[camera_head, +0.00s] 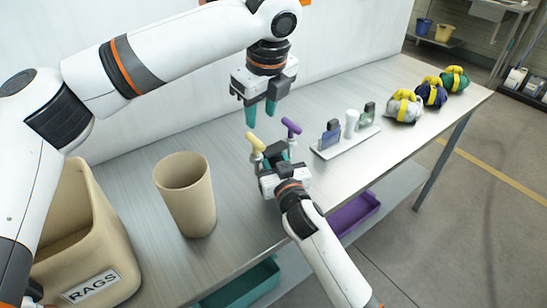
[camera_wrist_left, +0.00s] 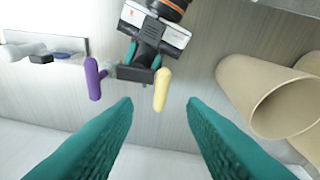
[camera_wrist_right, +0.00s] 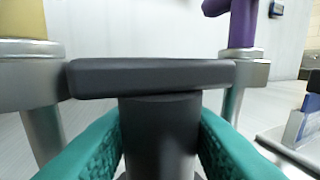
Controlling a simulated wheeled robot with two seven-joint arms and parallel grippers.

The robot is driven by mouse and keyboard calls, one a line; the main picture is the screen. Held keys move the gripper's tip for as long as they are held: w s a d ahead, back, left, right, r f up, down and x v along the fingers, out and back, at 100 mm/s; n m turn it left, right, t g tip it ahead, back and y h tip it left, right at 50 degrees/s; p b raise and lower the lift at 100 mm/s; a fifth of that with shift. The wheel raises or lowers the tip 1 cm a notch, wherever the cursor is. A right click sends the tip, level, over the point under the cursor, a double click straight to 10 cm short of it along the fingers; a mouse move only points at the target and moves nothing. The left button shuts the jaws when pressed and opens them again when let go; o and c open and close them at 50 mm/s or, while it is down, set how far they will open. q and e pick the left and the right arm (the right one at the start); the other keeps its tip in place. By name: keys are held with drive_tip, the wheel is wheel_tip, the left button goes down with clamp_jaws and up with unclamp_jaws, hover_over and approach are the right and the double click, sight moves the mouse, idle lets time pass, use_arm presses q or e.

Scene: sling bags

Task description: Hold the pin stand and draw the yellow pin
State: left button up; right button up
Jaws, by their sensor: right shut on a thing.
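The pin stand (camera_wrist_right: 150,75) is a dark post with a flat crossbar and a grey metal socket at each end. The yellow pin (camera_head: 256,142) sits in the left socket and the purple pin (camera_head: 291,126) in the right one. Both have T-shaped handles, and they also show in the left wrist view as yellow (camera_wrist_left: 161,90) and purple (camera_wrist_left: 93,78). My right gripper (camera_wrist_right: 160,135) is shut on the stand's post, below the crossbar. My left gripper (camera_head: 260,108) is open and empty, above and behind the pins, fingers pointing down.
A beige cup (camera_head: 186,200) and a bin labelled RAGS (camera_head: 95,245) stand on the left of the metal table (camera_head: 240,235). A white tray (camera_head: 350,143) with small items stands right of the stand. Several tied bags (camera_head: 405,107) lie at the far right.

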sight(256, 138)
use_arm(q)
drive_tip(key=shift+w+m+y, duration=0.1)
drive_tip(key=shift+m+y, duration=0.2)
drive_tip(key=shift+m, duration=0.4)
drive_tip(key=shift+f, duration=0.15)
drive_tip(key=shift+x, duration=4.35)
drive_tip(key=shift+w, duration=0.15)
clamp_jaws()
drive_tip(key=shift+r, duration=4.8)
